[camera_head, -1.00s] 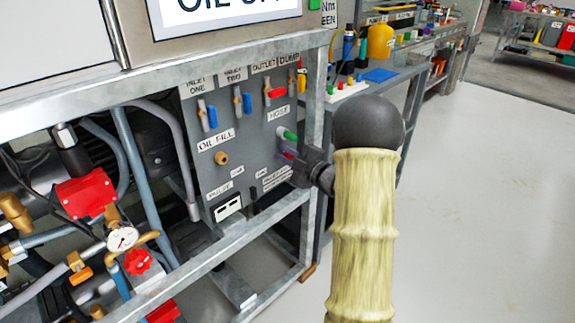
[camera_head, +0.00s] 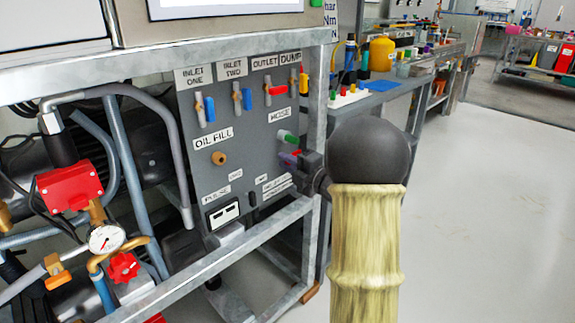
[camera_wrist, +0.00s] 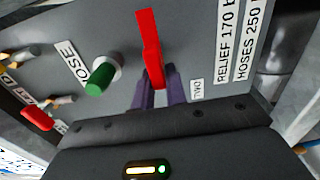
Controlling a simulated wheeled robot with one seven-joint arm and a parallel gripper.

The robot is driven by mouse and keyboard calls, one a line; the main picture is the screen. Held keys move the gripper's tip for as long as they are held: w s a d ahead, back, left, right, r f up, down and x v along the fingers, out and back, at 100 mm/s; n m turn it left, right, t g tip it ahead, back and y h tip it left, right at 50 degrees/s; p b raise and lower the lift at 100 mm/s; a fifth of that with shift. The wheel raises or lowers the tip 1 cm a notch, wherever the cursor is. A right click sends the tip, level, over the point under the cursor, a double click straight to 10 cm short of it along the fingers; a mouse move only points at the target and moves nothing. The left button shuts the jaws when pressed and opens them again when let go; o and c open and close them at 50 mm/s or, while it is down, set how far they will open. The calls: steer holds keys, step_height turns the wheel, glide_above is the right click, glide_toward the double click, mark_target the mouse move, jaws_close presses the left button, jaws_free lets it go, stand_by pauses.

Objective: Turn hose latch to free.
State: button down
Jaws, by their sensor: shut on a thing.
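A red latch lever (camera_wrist: 151,45) stands out from the grey panel (camera_wrist: 190,40) in the wrist view, beside a green knob (camera_wrist: 102,75) and the HOSE label. My gripper (camera_wrist: 160,88), with purple fingers, is shut on the lower part of the red lever, one finger on each side. In the head view my gripper (camera_head: 291,157) is at the right edge of the panel, just below the green knob (camera_head: 286,137). There the lever is small and partly hidden by the fingers.
Blue and red valve handles (camera_head: 277,90) line the panel's top, above a brass oil fill plug (camera_head: 219,158). A grey metal frame (camera_head: 312,235) surrounds the panel. A workbench (camera_head: 385,93) stands behind. The floor at the right is clear.

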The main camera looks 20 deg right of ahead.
steer(key=shift+f, duration=0.1)
steer(key=c, duration=1.4)
jaws_free()
steer(key=shift+c, duration=0.2)
steer(key=shift+s, duration=0.1)
steer(key=p+v, duration=0.4)
steer(key=v, duration=1.3)
steer(key=shift+d, duration=0.1)
